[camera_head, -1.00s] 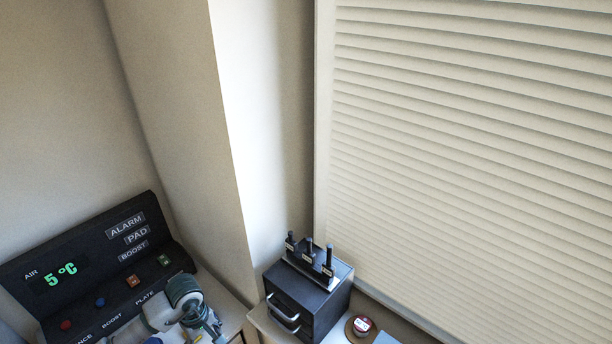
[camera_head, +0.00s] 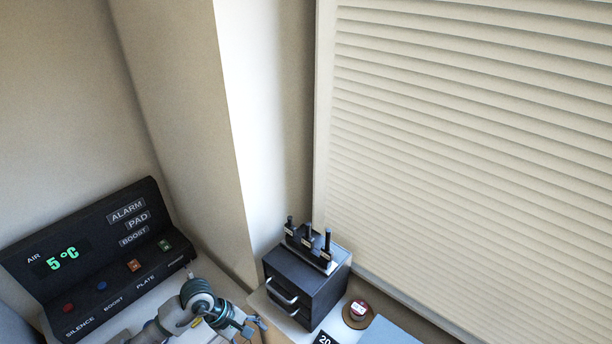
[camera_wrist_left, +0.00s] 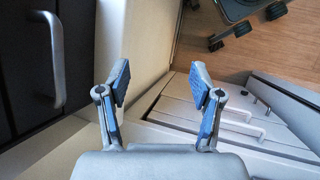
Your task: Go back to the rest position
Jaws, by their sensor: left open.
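My left arm comes in at the bottom of the head view, and its gripper (camera_head: 256,326) is small and partly cut by the frame edge there. In the left wrist view my left gripper (camera_wrist_left: 159,82) is open, with two blue-padded fingers apart and nothing between them. It is beside a dark drawer box (camera_wrist_left: 20,70) with a metal handle. My right gripper is in neither view.
A black control panel (camera_head: 100,255) reading 5 °C stands left of my arm. The drawer box (camera_head: 318,298) carries a small rack of black tools (camera_head: 307,243). A round reel (camera_head: 357,313) sits to its right. Wooden floor (camera_wrist_left: 270,45) and a cabinet (camera_wrist_left: 225,115) show below the gripper.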

